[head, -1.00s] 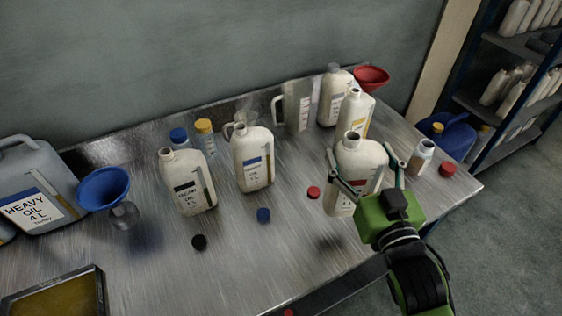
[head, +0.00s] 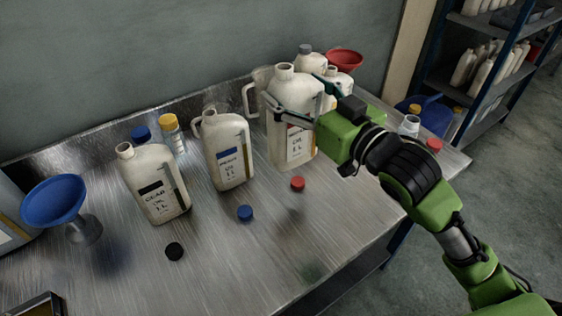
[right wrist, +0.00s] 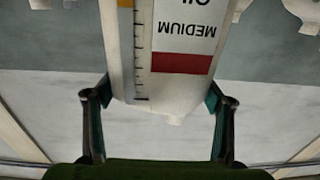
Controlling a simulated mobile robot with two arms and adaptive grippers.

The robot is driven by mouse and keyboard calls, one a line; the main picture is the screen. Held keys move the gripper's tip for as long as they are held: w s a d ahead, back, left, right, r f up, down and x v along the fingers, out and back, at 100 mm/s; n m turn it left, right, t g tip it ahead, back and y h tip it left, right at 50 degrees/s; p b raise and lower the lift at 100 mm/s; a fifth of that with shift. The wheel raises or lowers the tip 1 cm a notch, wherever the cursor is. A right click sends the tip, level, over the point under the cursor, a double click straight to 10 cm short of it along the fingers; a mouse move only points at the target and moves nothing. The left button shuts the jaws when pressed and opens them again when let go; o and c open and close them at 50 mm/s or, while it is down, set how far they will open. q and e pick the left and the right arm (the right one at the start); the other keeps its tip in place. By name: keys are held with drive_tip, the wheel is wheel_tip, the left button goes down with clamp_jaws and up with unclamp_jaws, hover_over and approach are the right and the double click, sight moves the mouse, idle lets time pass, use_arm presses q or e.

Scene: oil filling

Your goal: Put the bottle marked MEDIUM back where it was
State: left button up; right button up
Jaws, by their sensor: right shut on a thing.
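The bottle marked MEDIUM (head: 289,140) is an off-white, open-topped container with a red band on its label. In the head view it is upright, behind the red cap (head: 297,184). My right gripper (head: 300,105) is shut around its upper part from the right. In the right wrist view the bottle (right wrist: 165,60) appears upside down between the two fingers of the gripper (right wrist: 163,98), its label readable as MEDIUM. Whether its base touches the table is hard to tell. My left gripper is not in view.
A blue-banded bottle (head: 228,150) and a black-banded GEAR bottle (head: 155,185) stand to the left. A clear jug (head: 262,80) and pale bottles (head: 312,60) are close behind. Blue (head: 245,213) and black (head: 174,251) caps lie in front.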

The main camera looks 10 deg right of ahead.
drive_tip(key=shift+w+r, duration=0.2)
drive_tip(key=shift+w+f, duration=0.1)
drive_tip(key=shift+w, duration=0.15)
drive_tip(key=w+f, duration=1.2)
drive_tip(key=w, duration=0.1)
drive_tip(key=shift+w+d+f+p, duration=0.15)
drive_tip(key=shift+d+f+p, duration=0.05)
drive_tip(key=shift+f+p, duration=0.1)
drive_tip(key=shift+f, duration=0.15)
drive_tip(key=o, duration=2.1)
drive_tip(key=shift+f, duration=0.15)
